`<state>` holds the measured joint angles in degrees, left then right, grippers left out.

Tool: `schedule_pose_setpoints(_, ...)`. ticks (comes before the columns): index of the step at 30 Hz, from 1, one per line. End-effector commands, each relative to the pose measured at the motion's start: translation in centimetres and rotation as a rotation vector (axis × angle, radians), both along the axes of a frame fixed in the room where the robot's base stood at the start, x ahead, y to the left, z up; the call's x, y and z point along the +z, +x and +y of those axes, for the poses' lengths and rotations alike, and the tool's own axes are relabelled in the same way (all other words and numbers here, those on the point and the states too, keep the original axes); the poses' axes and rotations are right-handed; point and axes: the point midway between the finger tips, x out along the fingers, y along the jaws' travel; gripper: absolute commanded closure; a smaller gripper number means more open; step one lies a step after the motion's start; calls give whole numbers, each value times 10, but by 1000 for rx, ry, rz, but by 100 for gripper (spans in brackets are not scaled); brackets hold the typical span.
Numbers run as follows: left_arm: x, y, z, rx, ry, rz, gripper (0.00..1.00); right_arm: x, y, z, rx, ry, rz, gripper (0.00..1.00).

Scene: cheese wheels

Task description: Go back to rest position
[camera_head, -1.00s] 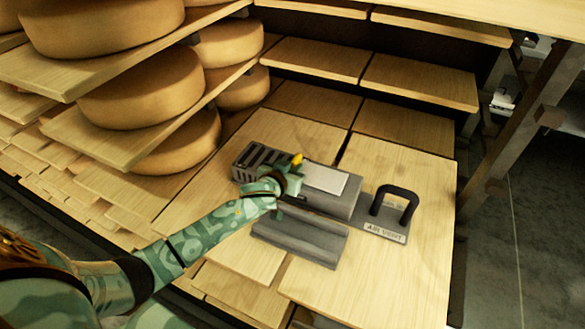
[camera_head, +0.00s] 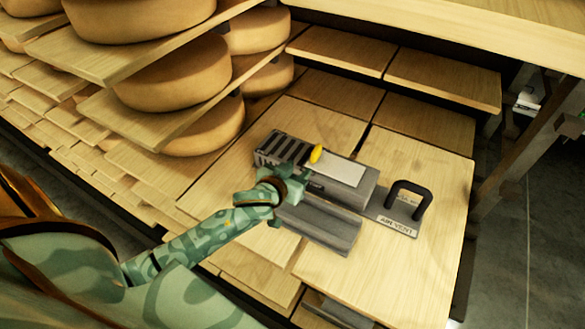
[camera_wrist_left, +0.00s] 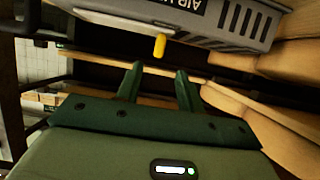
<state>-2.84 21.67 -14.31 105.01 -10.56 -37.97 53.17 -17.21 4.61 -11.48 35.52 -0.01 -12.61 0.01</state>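My left gripper (camera_head: 296,190) is in front of a grey metal device with a slatted vent (camera_head: 284,148), a yellow knob (camera_head: 316,154) and a pale flat panel on top. In the left wrist view the two dark green fingers (camera_wrist_left: 158,84) stand apart with nothing between them. The yellow knob (camera_wrist_left: 160,46) shows beyond the fingertips, apart from them, under the device's grey body (camera_wrist_left: 205,25). A plate labelled "AIR VENT" (camera_head: 397,224) with a black handle (camera_head: 410,200) is at the device's right. My right gripper is not in view.
Shelves at the left carry several large cheese wheels (camera_head: 175,75). The device rests on a light wooden board (camera_head: 400,285). Bare shelf boards (camera_head: 440,80) lie behind it. A post (camera_head: 515,165) and dark floor are at the right.

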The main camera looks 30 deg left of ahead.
Motion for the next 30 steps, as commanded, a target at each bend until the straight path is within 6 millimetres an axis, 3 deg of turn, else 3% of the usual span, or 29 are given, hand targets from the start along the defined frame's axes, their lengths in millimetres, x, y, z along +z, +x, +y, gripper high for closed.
schedule_pose_setpoints(6,6,-16,-1,0,-1,0,62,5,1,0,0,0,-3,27)
schedule_pose_setpoints(22,5,-19,-2,0,10,8,62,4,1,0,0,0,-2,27)
schedule_pose_setpoints(26,1,-47,-5,-3,126,86,62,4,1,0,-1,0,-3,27)
schedule_pose_setpoints(30,-1,-96,-3,-31,336,244,62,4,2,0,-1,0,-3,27)
